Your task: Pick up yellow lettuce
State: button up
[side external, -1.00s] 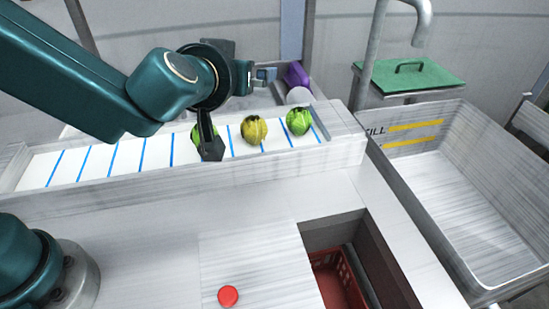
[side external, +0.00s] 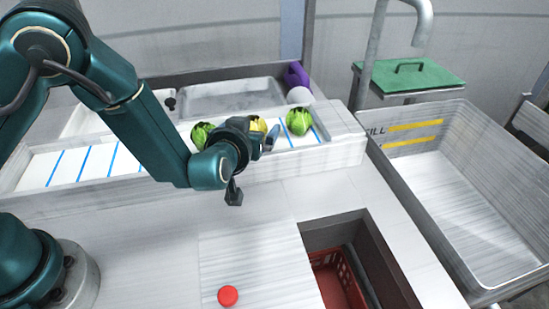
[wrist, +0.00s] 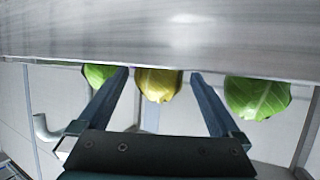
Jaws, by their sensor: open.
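The yellow lettuce (side external: 259,125) is on the white, blue-striped strip, between two green lettuces (side external: 202,134) (side external: 299,122). My wrist partly hides it in the side view. My gripper (side external: 253,165) is open and empty, on the near side of the strip by its front wall, apart from the lettuce. In the wrist view the yellow lettuce (wrist: 158,84) shows between the two spread fingers, its edge cut off by a grey wall. The green lettuces show outside the fingers, left (wrist: 100,74) and right (wrist: 257,97).
The strip's front wall (side external: 170,181) stands near my gripper. A red crate (side external: 338,280) sits in a square opening in front. A red button (side external: 228,296) is on the counter. A large grey bin (side external: 450,180) stands at right, and a purple object (side external: 297,75) behind the strip.

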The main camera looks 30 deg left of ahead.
jog(key=shift+w+a+f, duration=0.15)
jog(key=shift+w, duration=0.15)
jog(key=c, duration=1.4)
jog(key=shift+r, duration=0.2)
